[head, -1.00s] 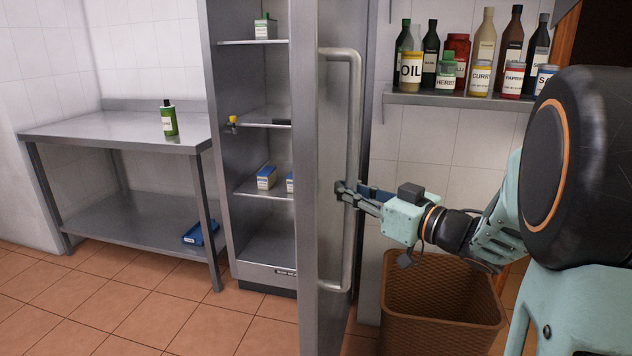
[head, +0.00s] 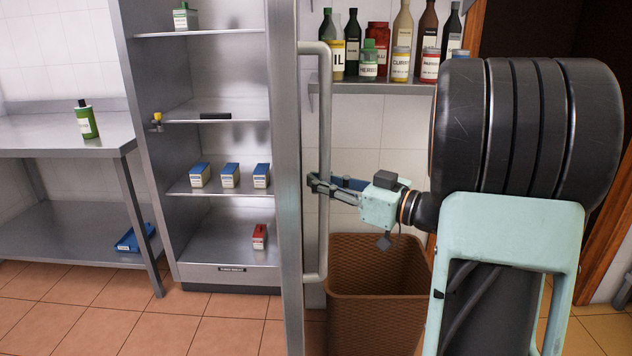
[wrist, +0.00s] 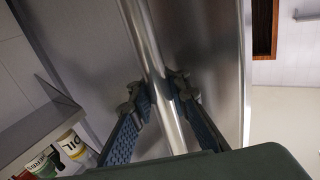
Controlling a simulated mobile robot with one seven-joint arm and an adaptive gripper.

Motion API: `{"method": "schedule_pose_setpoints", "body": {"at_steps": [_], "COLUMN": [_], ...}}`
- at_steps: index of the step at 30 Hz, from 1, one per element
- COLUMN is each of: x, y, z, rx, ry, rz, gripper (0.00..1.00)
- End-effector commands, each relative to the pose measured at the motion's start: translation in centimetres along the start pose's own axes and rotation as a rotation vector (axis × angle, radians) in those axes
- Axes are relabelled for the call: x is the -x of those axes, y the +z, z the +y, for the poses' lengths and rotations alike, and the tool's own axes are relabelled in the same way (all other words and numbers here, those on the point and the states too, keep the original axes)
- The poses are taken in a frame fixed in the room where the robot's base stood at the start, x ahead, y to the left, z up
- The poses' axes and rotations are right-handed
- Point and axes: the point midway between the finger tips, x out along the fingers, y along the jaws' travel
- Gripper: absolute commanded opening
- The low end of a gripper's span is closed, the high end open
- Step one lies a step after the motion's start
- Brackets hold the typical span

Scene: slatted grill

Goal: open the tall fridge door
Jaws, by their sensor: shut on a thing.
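The tall fridge (head: 155,150) is steel, with its inside and shelves in plain view in the head view. Its door (head: 288,150) stands open, seen nearly edge-on. A long vertical bar handle (head: 325,120) runs along the door's outer face; it also shows in the wrist view (wrist: 160,65). My gripper (head: 318,184) is shut on the handle at about its mid-height. In the wrist view the two fingers (wrist: 160,97) lie on either side of the bar. The exact contact is partly hidden.
A brown wicker bin (head: 375,285) stands on the floor below my gripper. A wall shelf (head: 375,88) with bottles and jars is behind my arm. A steel table (head: 60,135) with a green bottle (head: 86,120) stands left of the fridge.

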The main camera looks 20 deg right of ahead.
Motion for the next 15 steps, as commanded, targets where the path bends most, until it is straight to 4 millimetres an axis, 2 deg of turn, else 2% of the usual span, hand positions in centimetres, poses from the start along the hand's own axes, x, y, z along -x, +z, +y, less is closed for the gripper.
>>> {"method": "schedule_pose_setpoints", "body": {"at_steps": [1, 2, 4, 15], "x": [0.16, 0.17, 0.16, 0.09], "y": [0.55, 0.56, 0.57, 0.38], "z": [-0.70, -0.71, -0.71, -0.53], "rx": [-0.009, -0.009, -0.009, -0.005], "ry": [-0.017, -0.017, -0.017, -0.013], "rz": [-0.008, -0.009, -0.009, -0.007], "gripper": [0.00, 0.15, 0.23, 0.23]}}
